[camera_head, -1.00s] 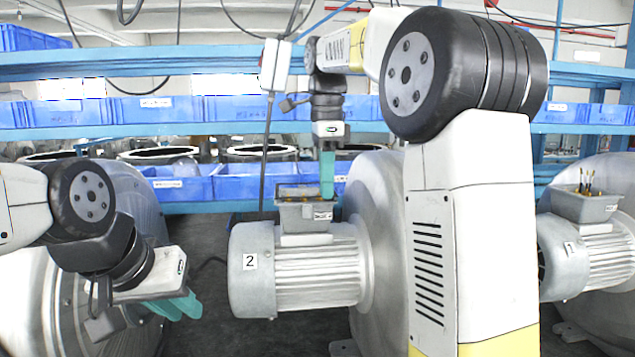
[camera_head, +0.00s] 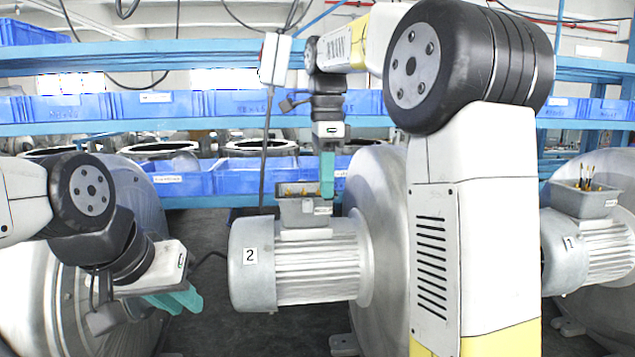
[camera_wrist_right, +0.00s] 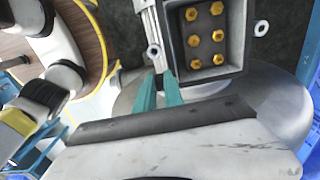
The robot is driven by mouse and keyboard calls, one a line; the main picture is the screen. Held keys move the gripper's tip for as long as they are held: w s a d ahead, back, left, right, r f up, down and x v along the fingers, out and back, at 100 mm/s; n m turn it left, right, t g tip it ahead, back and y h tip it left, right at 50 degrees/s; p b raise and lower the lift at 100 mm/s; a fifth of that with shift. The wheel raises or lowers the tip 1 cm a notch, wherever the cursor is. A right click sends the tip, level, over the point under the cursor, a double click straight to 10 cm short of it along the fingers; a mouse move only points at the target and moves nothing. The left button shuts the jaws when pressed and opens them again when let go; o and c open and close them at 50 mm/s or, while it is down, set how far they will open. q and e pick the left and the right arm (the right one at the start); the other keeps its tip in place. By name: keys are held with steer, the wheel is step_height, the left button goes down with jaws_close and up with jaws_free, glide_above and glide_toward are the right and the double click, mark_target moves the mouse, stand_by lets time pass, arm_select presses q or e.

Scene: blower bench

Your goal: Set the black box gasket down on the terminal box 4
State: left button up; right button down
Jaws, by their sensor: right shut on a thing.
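My right gripper (camera_head: 328,176) points down at the right edge of an open terminal box (camera_head: 304,211) on the motor marked 2. In the right wrist view its teal fingers (camera_wrist_right: 158,84) are shut, with tips by the lower left corner of the dark rim around the box. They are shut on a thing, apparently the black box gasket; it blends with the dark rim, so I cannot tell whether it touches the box. Several brass terminals (camera_wrist_right: 207,35) show inside. No number 4 is legible. My left gripper (camera_head: 176,300) hangs at lower left, its teal fingers close together, nothing visible in them.
A second motor (camera_head: 590,250) with its own terminal box (camera_head: 580,199) stands at the right. A large round blower housing (camera_head: 383,215) is behind motor 2. Blue bins (camera_head: 245,178) fill the shelves behind.

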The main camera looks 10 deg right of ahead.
steer(key=c, duration=1.4)
jaws_free()
steer(key=shift+o, duration=0.2)
steer(key=shift+r, duration=0.1)
step_height(320, 180, up, 8)
steer(key=shift+f, duration=0.25)
steer(key=s+d+f+n+t+y, duration=0.2)
steer(key=s+d+f+n, duration=0.35)
steer(key=s+n, duration=0.2)
steer(key=s+a+f+n+t, duration=0.1)
steer(key=s+f+n+t, duration=0.3)
steer(key=s+f+n, duration=0.7)
step_height(320, 180, down, 3)
steer(key=shift+s+a+f, duration=0.1)
steer(key=shift+s+a, duration=0.25)
steer(key=shift+a, duration=0.05)
